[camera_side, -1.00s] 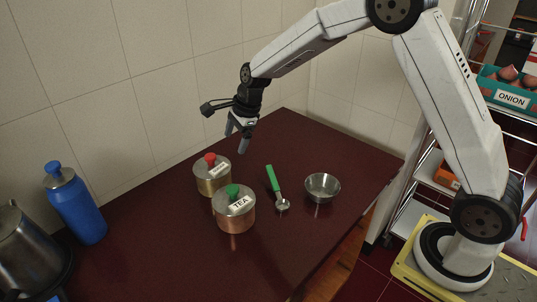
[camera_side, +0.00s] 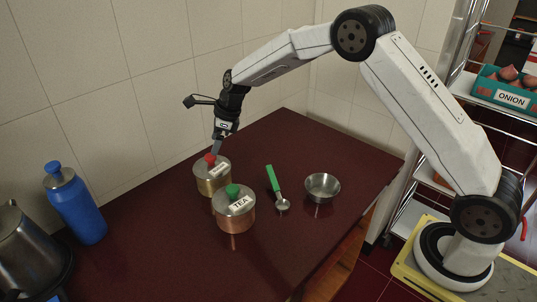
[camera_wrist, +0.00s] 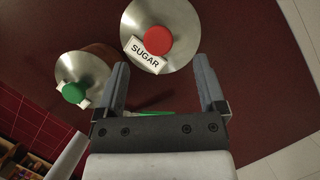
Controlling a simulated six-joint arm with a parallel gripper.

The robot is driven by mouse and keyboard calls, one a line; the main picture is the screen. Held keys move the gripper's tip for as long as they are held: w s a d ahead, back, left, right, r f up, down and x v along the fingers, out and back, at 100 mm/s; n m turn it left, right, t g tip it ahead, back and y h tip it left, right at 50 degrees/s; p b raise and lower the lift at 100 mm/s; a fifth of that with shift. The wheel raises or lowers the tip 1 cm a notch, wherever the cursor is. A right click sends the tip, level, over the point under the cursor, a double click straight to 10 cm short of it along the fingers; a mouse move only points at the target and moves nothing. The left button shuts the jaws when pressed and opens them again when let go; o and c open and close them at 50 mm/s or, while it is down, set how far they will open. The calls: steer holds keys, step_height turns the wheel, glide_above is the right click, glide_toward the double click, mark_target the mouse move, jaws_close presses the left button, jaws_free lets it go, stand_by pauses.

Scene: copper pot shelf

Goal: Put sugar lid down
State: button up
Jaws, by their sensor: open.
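The sugar lid (camera_wrist: 180,22) is a silvery disc with a red knob (camera_wrist: 158,40) and a white SUGAR label. In the side view the lid (camera_side: 221,168) sits on top of a brass-coloured pot (camera_side: 212,186). My gripper (camera_side: 215,148) is just above the red knob, pointing down. In the wrist view my gripper (camera_wrist: 161,76) is open, its two fingers apart with the knob ahead between their lines. The fingers hold nothing. Whether a fingertip touches the knob cannot be told from the side view.
A copper TEA pot (camera_side: 234,219) with a green knob stands close beside the sugar pot. A green-handled spoon (camera_side: 273,180) and a steel bowl (camera_side: 322,188) lie to the right. A blue bottle (camera_side: 83,208) and a kettle (camera_side: 25,250) stand at left. The dark table's back is clear.

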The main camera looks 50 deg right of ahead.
mark_target(211, 163)
steer(key=shift+a+f, duration=0.1)
steer(key=shift+f, duration=0.1)
steer(key=shift+x, duration=2.55)
jaws_close()
